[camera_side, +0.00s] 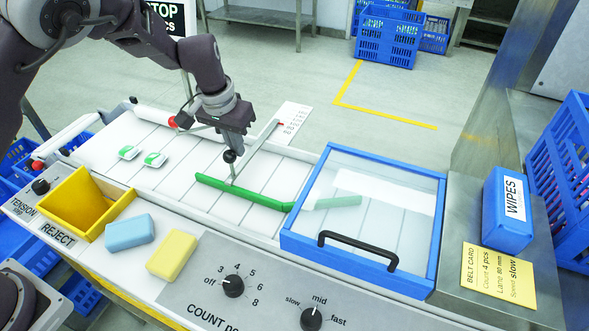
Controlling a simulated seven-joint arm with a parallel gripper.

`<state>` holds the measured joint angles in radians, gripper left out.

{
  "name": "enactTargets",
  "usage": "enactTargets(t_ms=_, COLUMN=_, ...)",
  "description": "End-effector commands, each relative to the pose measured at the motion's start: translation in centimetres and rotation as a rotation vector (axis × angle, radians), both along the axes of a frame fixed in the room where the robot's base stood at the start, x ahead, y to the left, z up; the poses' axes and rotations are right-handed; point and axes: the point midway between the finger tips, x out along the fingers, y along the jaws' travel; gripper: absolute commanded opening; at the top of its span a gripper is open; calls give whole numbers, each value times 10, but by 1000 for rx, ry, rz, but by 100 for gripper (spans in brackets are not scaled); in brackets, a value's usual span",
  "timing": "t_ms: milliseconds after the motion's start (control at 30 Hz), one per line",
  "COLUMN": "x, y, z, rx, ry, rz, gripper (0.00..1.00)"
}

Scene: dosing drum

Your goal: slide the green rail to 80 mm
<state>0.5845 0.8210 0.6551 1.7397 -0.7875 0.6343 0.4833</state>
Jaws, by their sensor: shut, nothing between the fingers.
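The green rail (245,194) lies across the white belt, and its right part runs on under the clear cover. A thin post with a black ball knob (230,156) rises from the rail. A grey rod (258,145) runs from the post to a red-tipped pointer (281,124) at the white scale card (292,118). The scale's numbers are too small to read surely. My gripper (232,147) is shut and empty, pointing down right at the knob. I cannot tell whether its fingertips touch the knob.
A blue-framed clear cover (436,235) with a black handle stands right of the open belt. Two green-and-white packs (155,159) lie left on the belt. A yellow reject bin (75,208), two sponges and a dial panel (270,290) line the front. The yellow card (497,275) reads lane 80 mm.

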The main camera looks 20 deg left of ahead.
Motion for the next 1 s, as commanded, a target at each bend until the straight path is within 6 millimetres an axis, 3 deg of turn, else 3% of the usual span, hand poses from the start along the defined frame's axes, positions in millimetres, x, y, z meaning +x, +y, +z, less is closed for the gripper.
enactTargets(t_ms=433, x=17, y=0, z=3, rx=0, ry=-3, rz=0, gripper=0)
enactTargets(t_ms=1000, x=17, y=0, z=75, rx=0, ry=-4, rz=-1, gripper=0)
